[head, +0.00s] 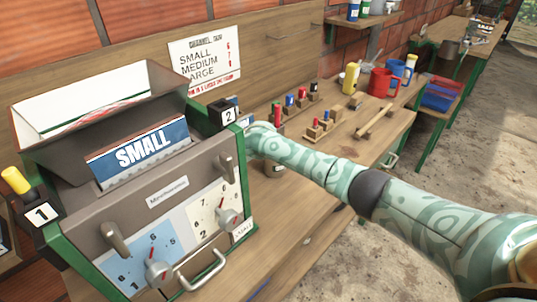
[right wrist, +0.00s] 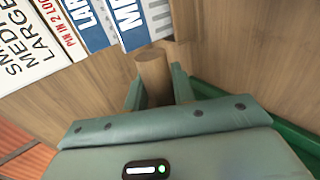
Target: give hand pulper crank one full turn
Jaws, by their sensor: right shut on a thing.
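The hand pulper (head: 165,190) stands at the left of the head view, a grey-brown machine in a green frame with an open hopper and a "SMALL" card. In the right wrist view a round wooden grip (right wrist: 152,66), which looks like the crank's handle, stands between the fingers of my right gripper (right wrist: 158,88). The gripper is shut on it. In the head view my right arm reaches to the pulper's right side, and the pulper hides the fingers and crank. The rest of the crank does not show. My left gripper is not in view.
A wooden bench (head: 330,160) runs along the brick wall.

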